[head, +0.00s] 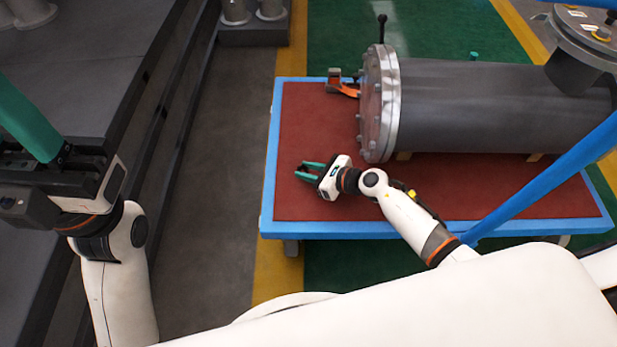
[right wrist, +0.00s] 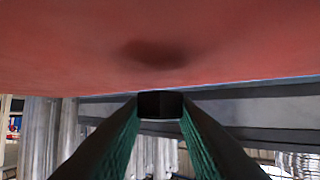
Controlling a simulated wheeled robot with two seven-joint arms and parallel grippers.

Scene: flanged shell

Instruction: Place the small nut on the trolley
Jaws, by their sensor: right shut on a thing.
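The trolley (head: 330,207) has a red top and a blue frame. My right gripper (head: 301,171) is over the left part of its red top, with the teal fingers pointing left. In the right wrist view, the fingers are closed on a small black nut (right wrist: 160,104) at their tips. The red top (right wrist: 70,45) fills the upper picture, with a dark shadow near the nut; the nut looks a little apart from it. My left gripper (head: 28,120) is at the far left, over a dark grey surface; its fingers overlap, so its opening is unclear.
A grey flanged shell (head: 470,105) lies on wooden blocks on the trolley. An orange and dark tool (head: 343,87) lies by its flange (head: 380,105). A blue bar (head: 545,180) crosses the right side. The trolley's left and front red area is mostly clear.

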